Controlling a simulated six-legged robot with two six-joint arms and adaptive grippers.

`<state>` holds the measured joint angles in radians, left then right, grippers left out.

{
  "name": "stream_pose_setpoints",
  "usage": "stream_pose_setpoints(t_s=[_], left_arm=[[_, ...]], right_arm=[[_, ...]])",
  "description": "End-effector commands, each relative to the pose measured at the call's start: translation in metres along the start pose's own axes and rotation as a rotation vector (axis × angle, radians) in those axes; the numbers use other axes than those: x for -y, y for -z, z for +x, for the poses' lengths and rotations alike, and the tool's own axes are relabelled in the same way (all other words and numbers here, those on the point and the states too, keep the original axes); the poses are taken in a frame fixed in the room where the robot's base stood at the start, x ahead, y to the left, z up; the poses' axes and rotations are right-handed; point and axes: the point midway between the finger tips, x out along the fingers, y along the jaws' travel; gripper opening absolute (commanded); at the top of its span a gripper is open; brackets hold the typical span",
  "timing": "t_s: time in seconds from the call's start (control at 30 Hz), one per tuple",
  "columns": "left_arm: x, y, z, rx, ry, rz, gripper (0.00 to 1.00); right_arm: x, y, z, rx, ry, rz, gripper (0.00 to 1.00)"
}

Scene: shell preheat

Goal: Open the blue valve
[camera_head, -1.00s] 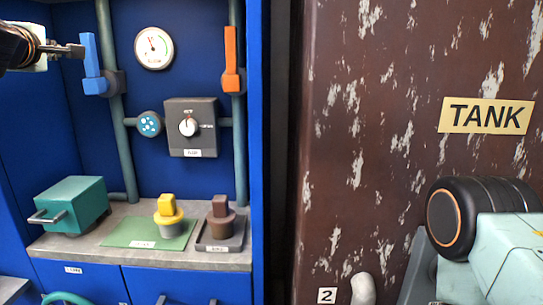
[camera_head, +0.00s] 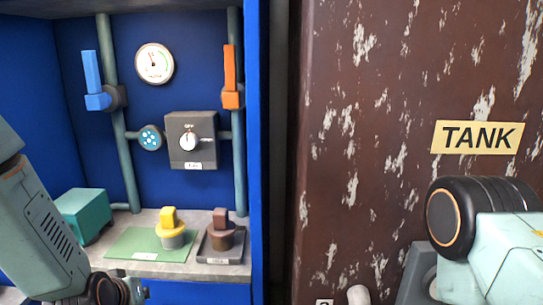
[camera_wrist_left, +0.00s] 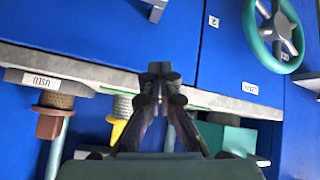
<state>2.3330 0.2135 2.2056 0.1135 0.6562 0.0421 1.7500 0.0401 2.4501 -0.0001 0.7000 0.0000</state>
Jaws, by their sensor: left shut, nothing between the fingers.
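The blue valve (camera_head: 92,75) is on the left vertical pipe in the head view. Its blue handle stands upright, roughly along the pipe. My left arm comes in at the lower left of the head view, its wrist low in front of the counter, well below the valve and apart from it. My left gripper (camera_wrist_left: 160,75) shows in the left wrist view with its fingers together and nothing between them. The blue valve is not in the left wrist view. My right gripper is not in view; only part of my right arm shows at the right.
An orange valve (camera_head: 231,78), a gauge (camera_head: 154,63) and a dial box (camera_head: 190,140) are on the back wall. The counter holds a teal box (camera_head: 84,212), a yellow-topped piece (camera_head: 170,232) and a brown one (camera_head: 220,235). A green handwheel (camera_wrist_left: 282,30) is below the counter.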

Motion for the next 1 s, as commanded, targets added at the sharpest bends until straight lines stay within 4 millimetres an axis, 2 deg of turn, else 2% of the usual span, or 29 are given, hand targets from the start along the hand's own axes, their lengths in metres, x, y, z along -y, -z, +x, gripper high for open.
stream_pose_setpoints(t_s=[0.03,0.17,0.3,0.4,0.5,0.6,0.7,1.0], left_arm=[[0.005,-0.035,-0.004,0.072,0.009,0.049,0.00],[0.018,-0.118,-0.019,0.241,0.018,0.154,0.00],[0.036,-0.202,-0.052,0.433,0.027,0.237,0.00],[0.050,-0.253,-0.080,0.565,0.037,0.277,0.00],[0.064,-0.293,-0.106,0.673,0.055,0.302,0.00],[0.072,-0.316,-0.119,0.734,0.065,0.316,0.00],[0.077,-0.327,-0.126,0.764,0.071,0.318,0.00],[0.078,-0.330,-0.126,0.770,0.074,0.317,0.00]], right_arm=[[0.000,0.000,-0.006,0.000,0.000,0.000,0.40],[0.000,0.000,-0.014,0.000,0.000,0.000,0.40],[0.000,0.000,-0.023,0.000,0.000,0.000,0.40],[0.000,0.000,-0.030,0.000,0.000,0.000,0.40],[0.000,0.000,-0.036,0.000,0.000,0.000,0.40],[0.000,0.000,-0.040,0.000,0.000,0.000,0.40],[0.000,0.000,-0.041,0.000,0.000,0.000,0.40],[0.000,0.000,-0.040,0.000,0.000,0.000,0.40]])
